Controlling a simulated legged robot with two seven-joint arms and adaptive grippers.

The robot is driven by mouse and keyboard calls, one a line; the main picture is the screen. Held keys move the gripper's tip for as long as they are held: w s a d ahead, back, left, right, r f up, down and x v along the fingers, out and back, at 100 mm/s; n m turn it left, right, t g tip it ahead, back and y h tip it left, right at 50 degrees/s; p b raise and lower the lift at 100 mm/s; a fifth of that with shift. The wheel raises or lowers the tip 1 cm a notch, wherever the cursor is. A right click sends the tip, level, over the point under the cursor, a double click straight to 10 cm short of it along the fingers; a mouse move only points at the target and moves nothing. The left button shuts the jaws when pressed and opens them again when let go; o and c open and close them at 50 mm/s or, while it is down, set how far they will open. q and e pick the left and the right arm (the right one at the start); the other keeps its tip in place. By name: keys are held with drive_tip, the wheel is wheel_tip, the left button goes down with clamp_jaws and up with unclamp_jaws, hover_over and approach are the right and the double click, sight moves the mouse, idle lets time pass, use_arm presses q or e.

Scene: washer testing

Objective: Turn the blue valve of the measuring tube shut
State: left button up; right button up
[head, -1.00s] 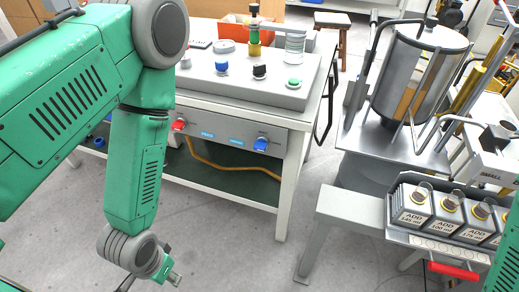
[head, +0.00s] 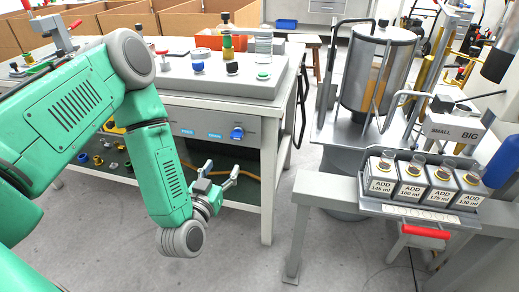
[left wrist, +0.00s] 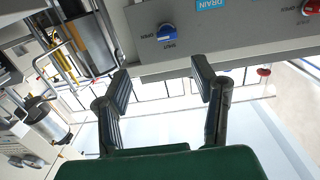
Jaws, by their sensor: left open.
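The blue valve (head: 237,133) is on the grey front panel of the workbench, at the right end of its row of labels. It also shows in the left wrist view (left wrist: 167,31), near the top, beyond the open fingers. My left gripper (head: 221,172) is open and empty, below and slightly left of the blue valve in the head view. Its two fingers (left wrist: 160,76) stand apart in the left wrist view, and nothing is between them. They appear clear of the valve. My right gripper is not in view.
A red valve (left wrist: 309,7) is on the same panel, at the wrist view's upper right. The bench top (head: 215,82) holds buttons and a small column. A metal tank (head: 376,70) and labelled containers (head: 411,180) stand right. The floor before the bench is clear.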

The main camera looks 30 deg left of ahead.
sight(235, 137)
use_arm(q)
drive_tip(key=x, duration=0.4)
drive_tip(key=b+x, duration=0.1)
drive_tip(key=x, duration=0.3)
drive_tip(key=r+x, duration=0.1)
drive_tip(key=x, duration=0.4)
drive_tip(key=shift+a+b, duration=0.3)
drive_tip(key=shift+a, duration=0.1)
drive_tip(key=shift+w+a+f, duration=0.2)
drive_tip(key=shift+w+a, duration=0.3)
drive_tip(key=shift+a, duration=0.05)
drive_tip(key=shift+d+r, duration=0.1)
drive_tip(key=shift+d, duration=0.25)
drive_tip(key=c, duration=1.1)
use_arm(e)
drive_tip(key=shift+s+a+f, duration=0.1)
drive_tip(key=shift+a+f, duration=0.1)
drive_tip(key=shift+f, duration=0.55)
